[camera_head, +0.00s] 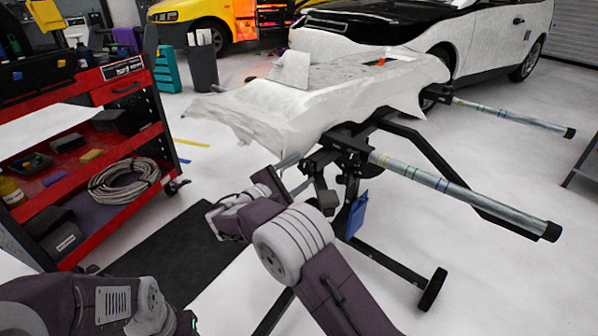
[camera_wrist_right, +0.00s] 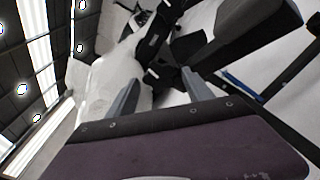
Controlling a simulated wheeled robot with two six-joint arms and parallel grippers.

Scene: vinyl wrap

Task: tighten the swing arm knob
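A black work stand (camera_head: 345,160) carries a white-wrapped panel (camera_head: 330,95). Black clamps and joints sit under the panel's near end, where a swing arm tube (camera_head: 465,193) runs out to the right. A dark knob-like part (camera_head: 327,202) hangs below the joint; I cannot tell for certain that it is the swing arm knob. My right gripper (camera_head: 285,172) is just left of this joint. In the right wrist view its two grey fingers (camera_wrist_right: 162,92) are apart and empty, with black stand parts beyond them. My left arm is at the lower left; its gripper is out of view.
A red tool cart (camera_head: 85,200) with a coiled hose (camera_head: 124,180) stands at the left. A second tube (camera_head: 515,119) sticks out at the far right of the stand. A blue cloth-like item (camera_head: 357,214) hangs on the stand. A dark mat (camera_head: 175,255) lies on the floor.

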